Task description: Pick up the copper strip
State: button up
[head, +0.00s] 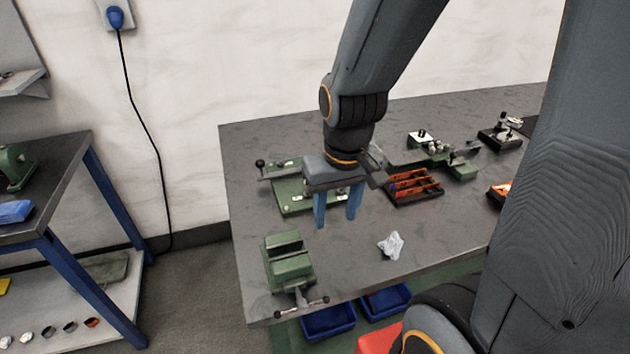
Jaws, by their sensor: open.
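My gripper (337,213) points down over the left part of the grey workbench, its two blue fingers apart and nothing visible between them. It is in front of a green bench tool with a lever (291,192) and hides part of it. I cannot make out a copper strip for certain. Orange-red pieces (415,185) show in a dark divided tray (417,203) right of my gripper. Another orange piece (501,190) lies farther right, partly hidden by my own arm structure. Whether any of these is the copper strip is too small to tell.
A green vise (288,262) stands at the bench's front left corner. A crumpled whitish cloth or paper (391,245) lies right of it. More green and black tools (428,146) stand behind the tray. Bare bench top (365,265) shows near the front edge. Blue bins (328,321) are below.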

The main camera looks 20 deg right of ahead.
aim_at(415, 190)
jog(key=z, duration=0.05)
jog(key=k, duration=0.5)
jog(key=z, duration=1.85)
jog(key=i, duration=1.05)
jog(key=u, duration=1.9)
